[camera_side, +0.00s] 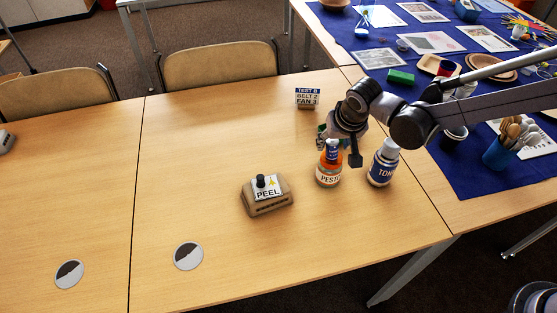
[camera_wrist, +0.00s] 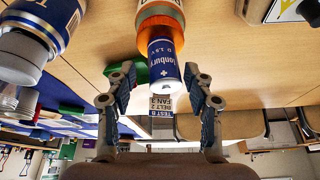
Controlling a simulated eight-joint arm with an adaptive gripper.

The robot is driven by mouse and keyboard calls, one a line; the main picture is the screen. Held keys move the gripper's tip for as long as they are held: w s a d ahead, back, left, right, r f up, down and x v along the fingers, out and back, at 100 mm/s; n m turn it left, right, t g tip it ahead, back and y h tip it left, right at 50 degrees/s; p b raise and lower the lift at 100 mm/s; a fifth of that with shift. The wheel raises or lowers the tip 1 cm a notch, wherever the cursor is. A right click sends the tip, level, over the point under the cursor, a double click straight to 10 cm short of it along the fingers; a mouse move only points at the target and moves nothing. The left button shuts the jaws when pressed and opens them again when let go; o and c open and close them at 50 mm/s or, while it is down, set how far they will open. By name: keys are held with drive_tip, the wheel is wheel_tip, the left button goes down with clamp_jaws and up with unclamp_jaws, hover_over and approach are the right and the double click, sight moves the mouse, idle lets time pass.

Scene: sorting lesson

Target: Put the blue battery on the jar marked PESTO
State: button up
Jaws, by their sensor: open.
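The blue battery (camera_side: 332,151) stands on top of the orange jar marked PESTO (camera_side: 328,176) in the side view, and looks upright. In the wrist view the battery (camera_wrist: 164,62) shows its blue label against the orange jar (camera_wrist: 160,18). My gripper (camera_side: 333,137) is just above the jar, at the battery's upper end; the arm partly hides this spot. In the wrist view my gripper (camera_wrist: 159,71) is open, one finger on each side of the battery, with gaps between the fingers and it.
A white-and-blue bottle marked TON (camera_side: 383,165) stands close right of the jar. A sign block (camera_side: 307,97) stands behind. Two round discs (camera_side: 188,256) lie front left.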

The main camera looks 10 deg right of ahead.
drive_tip(key=d+v, duration=0.1)
drive_tip(key=v, duration=1.1)
drive_tip(key=s+d+r, duration=0.4)
drive_tip(key=s+d, duration=0.3)
drive_tip(key=d, duration=0.5)
drive_tip(key=s+d+f+n+t, duration=0.1)
drive_tip(key=s+d+f+t, duration=0.1)
drive_tip(key=s+d, duration=0.6)
drive_tip(key=shift+s+d+n+t+y, duration=0.3)
drive_tip(key=shift+s+n, duration=0.1)
drive_tip(key=shift+s, duration=0.15)
